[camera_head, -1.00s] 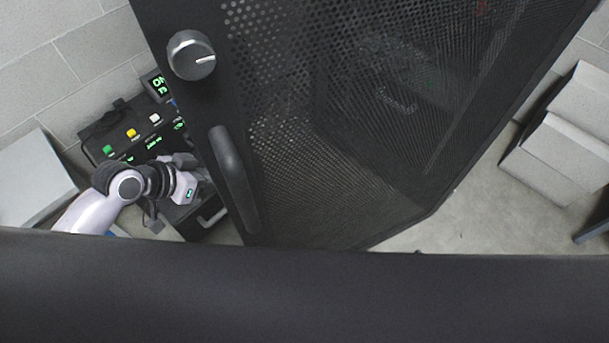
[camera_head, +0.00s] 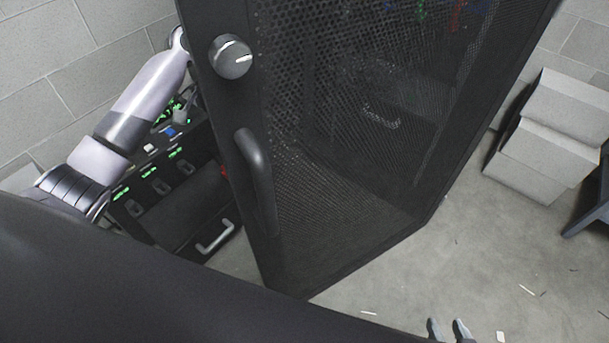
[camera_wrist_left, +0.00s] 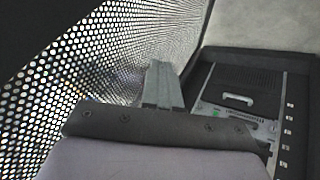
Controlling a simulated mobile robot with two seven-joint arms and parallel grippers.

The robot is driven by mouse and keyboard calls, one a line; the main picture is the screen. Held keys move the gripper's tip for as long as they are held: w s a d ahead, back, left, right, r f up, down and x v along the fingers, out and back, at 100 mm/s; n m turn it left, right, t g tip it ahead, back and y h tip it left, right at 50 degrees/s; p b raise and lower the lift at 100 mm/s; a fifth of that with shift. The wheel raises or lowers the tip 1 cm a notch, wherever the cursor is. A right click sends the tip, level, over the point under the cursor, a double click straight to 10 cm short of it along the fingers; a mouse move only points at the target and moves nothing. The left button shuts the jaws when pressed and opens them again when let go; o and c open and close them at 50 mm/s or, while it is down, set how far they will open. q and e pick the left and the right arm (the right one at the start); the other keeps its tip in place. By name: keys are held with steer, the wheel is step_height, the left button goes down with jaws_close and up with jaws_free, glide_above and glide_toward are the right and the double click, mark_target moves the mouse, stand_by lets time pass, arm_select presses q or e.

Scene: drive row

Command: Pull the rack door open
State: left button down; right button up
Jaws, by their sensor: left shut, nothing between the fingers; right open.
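The rack door (camera_head: 345,150) is a black perforated mesh panel in a dark frame. It stands ajar, with rack equipment showing past its left edge. It carries a round grey knob (camera_head: 231,56) and a dark bar handle (camera_head: 257,180). My left arm reaches up behind the door's left edge, which hides its gripper in the head view. In the left wrist view my left gripper (camera_wrist_left: 162,85) is shut and empty, beside the mesh; I cannot tell whether it touches. My right gripper (camera_head: 449,329) is open and empty at the bottom edge, well away from the handle.
A rack unit with green displays and a silver handle (camera_head: 215,237) is left of the door. Pale boxes (camera_head: 548,140) are stacked at the right, near a dark object (camera_head: 590,205). The floor (camera_head: 440,265) between is mostly clear, with small scraps.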

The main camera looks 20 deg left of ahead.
mark_target(315, 196)
arm_select(q)
steer(key=s+d+f, duration=0.1)
steer(key=d+f, duration=0.1)
steer(key=d, duration=0.1)
steer(key=s+d+f+p, duration=0.1)
steer(key=d+f, duration=0.2)
steer(key=d+f+p, duration=0.1)
steer(key=d+f, duration=0.1)
steer(key=d, duration=0.1)
steer(key=shift+s+f, duration=0.4)
